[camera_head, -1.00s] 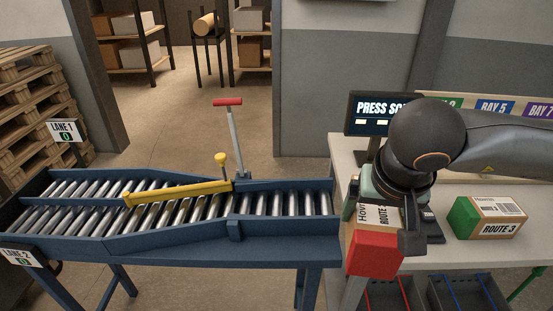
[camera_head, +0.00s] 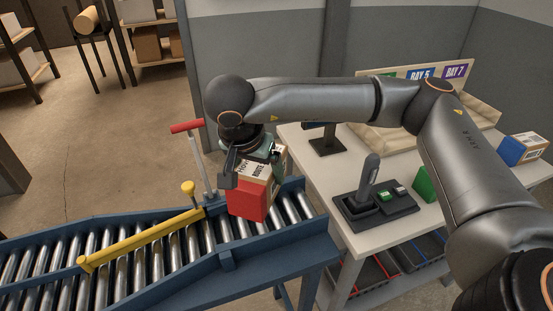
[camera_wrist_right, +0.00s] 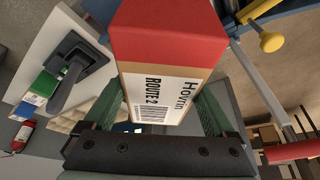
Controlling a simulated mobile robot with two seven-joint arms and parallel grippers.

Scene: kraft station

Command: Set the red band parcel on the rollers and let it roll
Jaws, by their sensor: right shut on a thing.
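The red band parcel (camera_head: 248,201) has a red end and a white label reading ROUTE 2. My right gripper (camera_head: 262,160) is shut on it and holds it at the right end of the roller conveyor (camera_head: 235,262). In the right wrist view the parcel (camera_wrist_right: 168,40) sits between the two green fingers of the gripper (camera_wrist_right: 170,110), red end away from the palm. I cannot tell whether the parcel touches the rollers. My left gripper is not in view.
A yellow diverter bar (camera_head: 140,240) lies slanted across the rollers, left of the parcel. A red-topped lever (camera_head: 187,127) stands behind the conveyor. A table (camera_head: 310,150) at right carries a scanner in a black stand (camera_head: 372,205) and a green-ended box (camera_head: 425,184).

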